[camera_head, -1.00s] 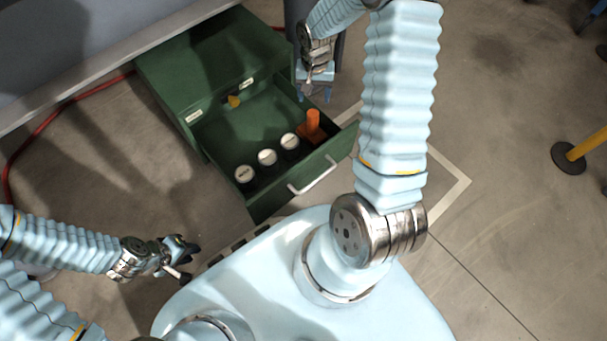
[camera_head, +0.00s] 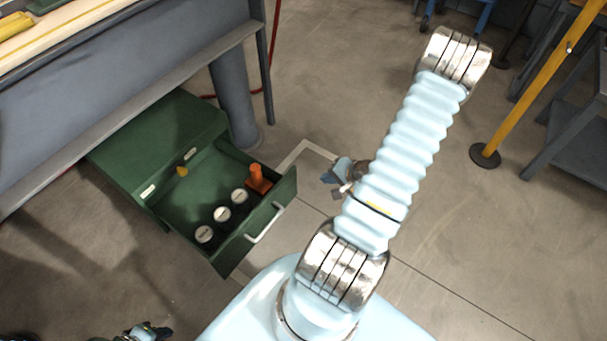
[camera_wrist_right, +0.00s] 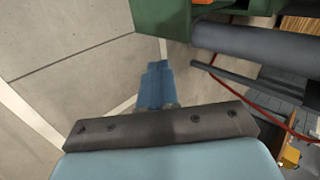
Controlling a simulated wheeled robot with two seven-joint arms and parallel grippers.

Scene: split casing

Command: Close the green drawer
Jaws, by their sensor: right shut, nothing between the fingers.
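The green drawer (camera_head: 237,250) is pulled out from the green cabinet (camera_head: 150,135) low on the floor. Its pale handle (camera_head: 266,224) is on the front face. Inside are three dark jars with white lids (camera_head: 222,214), an orange object (camera_head: 258,179) and a small yellow piece (camera_head: 182,171). My right gripper (camera_head: 334,178) is shut and empty, to the right of the drawer and apart from it. In the right wrist view its fingers (camera_wrist_right: 156,85) are together, with green casing (camera_wrist_right: 160,18) beyond. My left gripper (camera_head: 155,331) is at the bottom edge, partly cut off; its jaw state is unclear.
A grey workbench (camera_head: 120,75) overhangs the cabinet, with a thick grey leg (camera_head: 233,105) beside it. A yellow post (camera_head: 545,75) on a dark base and a grey cart (camera_head: 575,145) stand at right. Bare floor lies right of the drawer.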

